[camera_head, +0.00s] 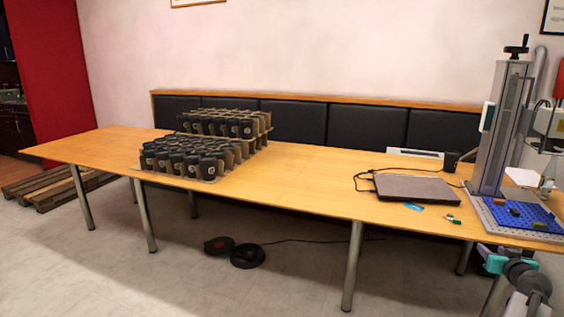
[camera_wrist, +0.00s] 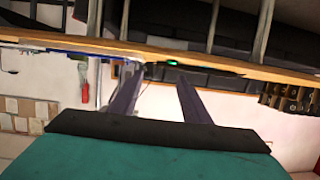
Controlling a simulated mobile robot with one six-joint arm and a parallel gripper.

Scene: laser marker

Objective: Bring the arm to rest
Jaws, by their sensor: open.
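My gripper (camera_wrist: 158,88) shows in the wrist view with its two dark fingers apart and nothing between them. Behind the fingers are a dark bar and a teal body at the bottom of that view. In the head view, part of my arm (camera_head: 525,280) shows at the lower right corner, in front of the table's right end. The fingers cannot be made out there.
The long wooden table (camera_head: 300,180) bears several dark mugs (camera_head: 185,160) on cardboard trays, a closed laptop (camera_head: 415,188), a dark cup (camera_head: 451,161) and the laser marker column (camera_head: 503,125) over a blue plate (camera_head: 520,213). The table's middle is clear.

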